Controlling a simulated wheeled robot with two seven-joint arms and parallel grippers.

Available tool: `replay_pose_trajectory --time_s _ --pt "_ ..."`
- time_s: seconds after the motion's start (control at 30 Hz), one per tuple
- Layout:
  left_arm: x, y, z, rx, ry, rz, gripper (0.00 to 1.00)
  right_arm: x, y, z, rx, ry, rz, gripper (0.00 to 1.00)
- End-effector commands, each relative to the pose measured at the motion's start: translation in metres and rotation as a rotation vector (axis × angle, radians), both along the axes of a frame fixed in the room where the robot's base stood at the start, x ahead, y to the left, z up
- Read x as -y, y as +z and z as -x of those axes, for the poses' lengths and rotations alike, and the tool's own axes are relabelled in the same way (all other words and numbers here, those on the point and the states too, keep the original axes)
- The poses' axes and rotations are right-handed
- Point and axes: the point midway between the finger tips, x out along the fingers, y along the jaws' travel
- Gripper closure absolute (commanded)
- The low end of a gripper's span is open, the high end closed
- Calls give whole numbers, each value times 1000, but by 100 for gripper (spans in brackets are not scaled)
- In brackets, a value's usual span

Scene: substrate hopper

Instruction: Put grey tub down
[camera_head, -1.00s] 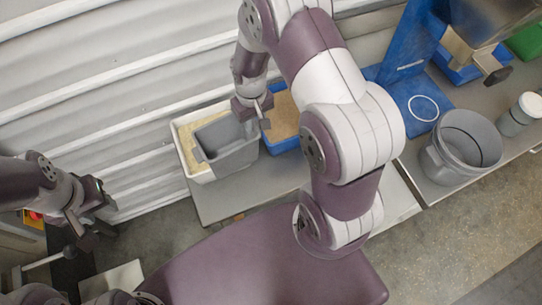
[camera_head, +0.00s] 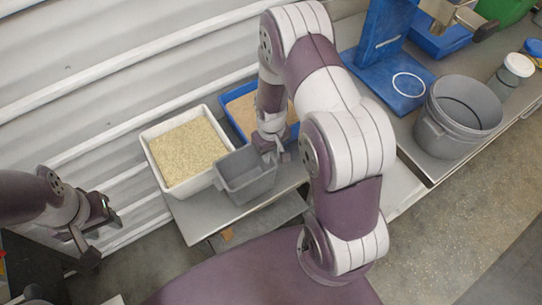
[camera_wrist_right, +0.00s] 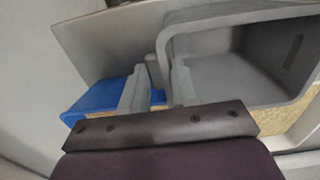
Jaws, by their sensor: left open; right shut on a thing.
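The grey tub (camera_head: 246,187) is a small open rectangular box, in front of the white bin and beside the blue bin in the head view. It looks empty. My right gripper (camera_head: 277,152) is shut on its wall at the right side. In the right wrist view the tub (camera_wrist_right: 245,75) fills the upper right, and my right gripper's fingers (camera_wrist_right: 160,88) are at its near left wall. Whether the tub's base touches the metal table is hidden. My left gripper (camera_head: 98,228) is open and empty at the far left, well away from the tub.
A white bin (camera_head: 150,153) of pale granules and a blue bin (camera_head: 228,96) of tan material stand behind the tub. The metal table (camera_head: 205,216) has bare space at its front left. A grey bucket (camera_head: 445,135) and a blue stand (camera_head: 375,75) are at right.

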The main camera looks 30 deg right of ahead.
Motion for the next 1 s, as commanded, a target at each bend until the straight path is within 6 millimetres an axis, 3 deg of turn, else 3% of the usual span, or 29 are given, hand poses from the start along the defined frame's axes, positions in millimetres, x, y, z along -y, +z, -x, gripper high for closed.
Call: replay_pose_trajectory --time_s 0.13,0.5,0.53,0.6,0.87,1.0 --pt "0 -2 0 0 0 0 57 0 -24 1 -2 0 0 100" --pt "0 -4 0 0 0 0 57 0 -29 1 0 0 0 100" --pt "0 -4 0 0 0 0 57 0 -29 1 -1 0 0 64" --pt "0 -3 0 0 0 0 57 0 -28 1 -1 0 0 45" --pt "0 -3 0 0 0 0 57 0 -28 1 -1 0 0 45" --pt "0 0 0 0 0 0 57 0 -12 0 3 0 1 45"
